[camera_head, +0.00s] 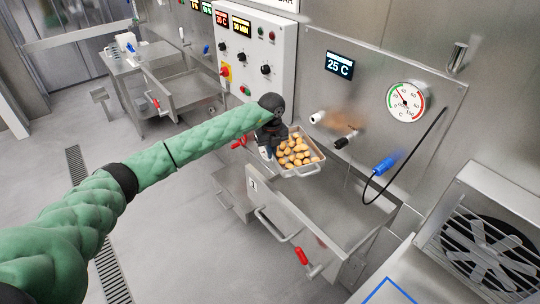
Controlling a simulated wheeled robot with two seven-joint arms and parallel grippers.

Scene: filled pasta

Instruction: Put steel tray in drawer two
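The steel tray (311,160) holds several golden-brown filled pasta pieces (295,150). It is up at the left back of an open steel drawer (345,204), near the control cabinet. A small label, too small to read surely, is on the drawer's left front; I cannot tell whether this is drawer two. My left gripper (265,150) is at the tray's left edge and appears shut on it, though its fingertips are partly hidden. Whether the tray touches the drawer is unclear. My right gripper is not in view.
The drawer has a front bar handle (276,225) and a red-handled valve (308,263). A control cabinet (256,50) and a panel with a round gauge (406,101) stand behind. A fan unit (490,240) is at right. Most of the drawer's inside looks empty.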

